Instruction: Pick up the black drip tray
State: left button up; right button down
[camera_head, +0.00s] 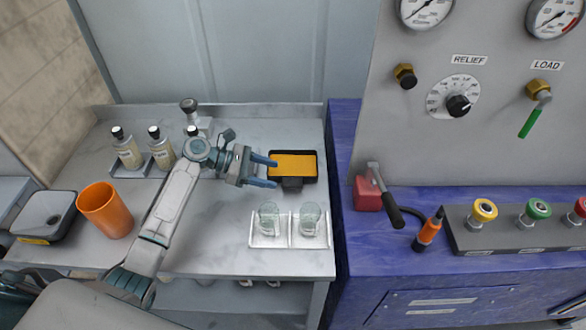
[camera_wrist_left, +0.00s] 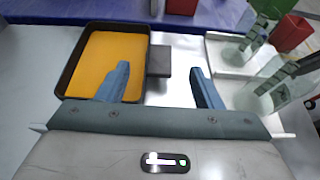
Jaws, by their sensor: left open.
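The black drip tray (camera_head: 303,180) lies on the light runout table, with a flat orange surface inside its dark rim. Its short dark tab sticks out on the near side. In the left wrist view the tray (camera_wrist_left: 73,62) is at upper left and its tab (camera_wrist_left: 159,61) points right. My left gripper (camera_head: 269,172) is open and empty at the left of the tray. In the left wrist view the gripper (camera_wrist_left: 160,84) has its fingers apart, with the tab ahead between them. One finger overlaps the tray's near part in that view.
Two clear glasses (camera_head: 268,217) stand on white square plates just nearer than the tray. A blue bench (camera_head: 365,240) with a gauge panel rises at the right.

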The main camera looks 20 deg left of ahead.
aim_at(293, 181)
pick_arm(q)
jog(key=p+x, duration=0.2)
jog(key=x, duration=0.2)
jog(key=shift+w+d+f, duration=0.1)
jog(key=shift+f, duration=0.2)
jog(key=shift+d+f, duration=0.25)
jog(key=shift+d, duration=0.2)
jog(key=shift+w, duration=0.1)
jog(key=shift+a, duration=0.1)
jog(key=c, duration=1)
jog(key=shift+c, duration=0.5)
